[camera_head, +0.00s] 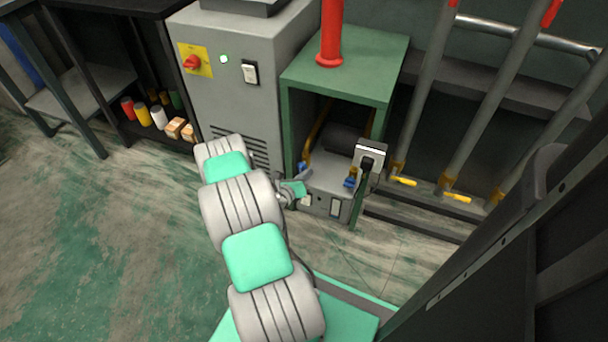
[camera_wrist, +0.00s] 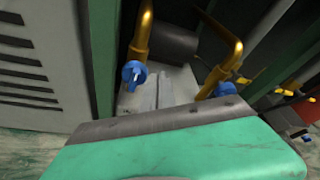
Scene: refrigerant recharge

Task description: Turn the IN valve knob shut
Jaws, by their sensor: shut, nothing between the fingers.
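Two blue valve knobs sit on brass pipes at the front of a grey unit (camera_head: 328,181) inside the green stand. The left knob (camera_head: 302,167) shows in the wrist view too (camera_wrist: 134,74). The right knob (camera_head: 350,182) also shows in the wrist view (camera_wrist: 224,89). No label readable here tells which one is IN. My gripper (camera_head: 298,188) is shut and empty, just in front of and below the left knob, with a small gap visible in the wrist view. The green and dark gripper body fills the lower wrist view and hides the lower front of the unit.
The green stand's left post (camera_wrist: 104,50) is close to my gripper. A grey cabinet (camera_head: 235,85) with a red switch stands to the left. A black plug in a white-edged socket box (camera_head: 371,158) is right of the right knob. Pipes with yellow handles (camera_head: 404,181) stand farther right.

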